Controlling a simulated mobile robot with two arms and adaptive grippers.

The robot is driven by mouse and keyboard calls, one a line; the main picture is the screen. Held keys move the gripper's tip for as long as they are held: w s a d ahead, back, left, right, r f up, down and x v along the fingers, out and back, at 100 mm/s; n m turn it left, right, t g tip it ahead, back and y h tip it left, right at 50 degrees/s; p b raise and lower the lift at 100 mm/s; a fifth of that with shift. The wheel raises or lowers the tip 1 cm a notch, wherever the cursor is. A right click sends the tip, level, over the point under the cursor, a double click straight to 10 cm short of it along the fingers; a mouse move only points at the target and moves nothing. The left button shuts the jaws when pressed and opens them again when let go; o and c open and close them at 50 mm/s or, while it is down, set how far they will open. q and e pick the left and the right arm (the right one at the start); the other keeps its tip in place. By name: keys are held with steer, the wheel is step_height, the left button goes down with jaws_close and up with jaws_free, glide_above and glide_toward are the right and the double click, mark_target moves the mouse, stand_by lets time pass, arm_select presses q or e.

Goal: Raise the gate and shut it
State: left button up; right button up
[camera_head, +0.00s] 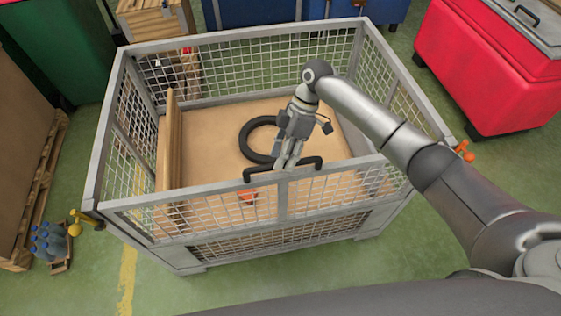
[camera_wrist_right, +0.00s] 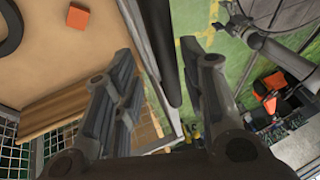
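The gate is the grey-framed mesh panel (camera_head: 330,193) on the near side of a grey mesh crate (camera_head: 112,130). It stands upright, with a black handle (camera_head: 255,174) on its top rail. My right gripper (camera_head: 287,163) points down at the middle of this handle. In the wrist view the fingers (camera_wrist_right: 160,95) are spread apart, with the dark handle bar (camera_wrist_right: 160,50) running between them. I cannot tell whether they touch it. My left gripper does not show clearly.
Inside the crate are a black ring (camera_head: 246,142), an orange block (camera_head: 248,197) and a wooden board (camera_head: 172,140). A red bin (camera_head: 470,70) is at right. The green floor before the crate looks clear.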

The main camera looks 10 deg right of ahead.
steer(key=v, duration=0.9)
steer(key=shift+d+f, duration=0.1)
steer(key=shift+f, duration=0.05)
